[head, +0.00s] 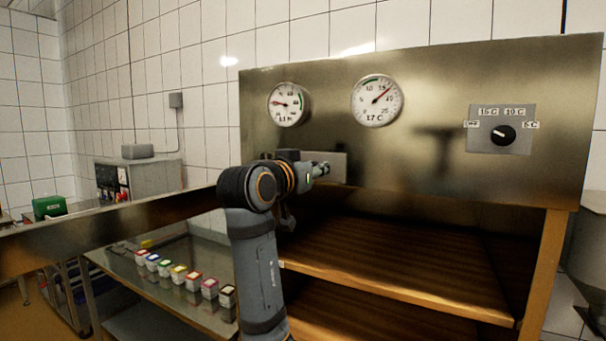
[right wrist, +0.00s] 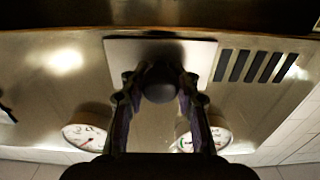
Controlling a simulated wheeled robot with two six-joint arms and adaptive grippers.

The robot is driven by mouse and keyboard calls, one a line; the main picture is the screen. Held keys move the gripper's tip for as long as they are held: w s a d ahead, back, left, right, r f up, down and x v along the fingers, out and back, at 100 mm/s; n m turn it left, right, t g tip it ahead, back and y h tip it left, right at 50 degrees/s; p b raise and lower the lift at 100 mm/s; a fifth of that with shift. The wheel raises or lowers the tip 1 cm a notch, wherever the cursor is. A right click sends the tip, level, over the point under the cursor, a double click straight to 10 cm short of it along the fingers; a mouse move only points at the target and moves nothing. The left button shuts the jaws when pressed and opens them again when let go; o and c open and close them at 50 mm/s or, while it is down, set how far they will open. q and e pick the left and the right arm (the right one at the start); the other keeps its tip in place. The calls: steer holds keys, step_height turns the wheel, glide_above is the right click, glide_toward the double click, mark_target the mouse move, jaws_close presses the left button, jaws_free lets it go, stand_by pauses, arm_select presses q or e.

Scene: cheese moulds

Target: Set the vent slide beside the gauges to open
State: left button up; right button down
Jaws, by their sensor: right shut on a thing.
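The vent slide is a flat grey plate (head: 338,166) on the steel panel, below and between the two round gauges. In the right wrist view, where the gauges appear at the bottom, the slide plate (right wrist: 120,50) carries a dark round knob (right wrist: 160,84). Several dark vent slots (right wrist: 255,66) show uncovered to the plate's right there; in the head view my arm hides them. My right gripper (right wrist: 158,90) is shut on the knob, a finger on each side. In the head view its tip (head: 320,169) is at the plate. My left gripper is not in view.
The left gauge (head: 288,104) and right gauge (head: 376,101) sit above the slide. A rotary dial (head: 503,134) is at the panel's right. Wooden shelves (head: 400,262) lie below. A steel table (head: 130,270) with several coloured-lidded containers stands at left.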

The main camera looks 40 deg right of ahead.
steer(key=shift+f, duration=0.2)
steer(key=c, duration=1.3)
jaws_free()
steer(key=shift+s, duration=0.1)
steer(key=o, duration=0.3)
steer(key=shift+s+a+r, duration=0.2)
steer(key=shift+s+r, duration=0.05)
steer(key=shift+s, duration=0.05)
steer(key=shift+w+d+f, duration=0.1)
steer(key=shift+w, duration=0.05)
steer(key=shift+a, duration=0.25)
steer(key=v, duration=0.7)
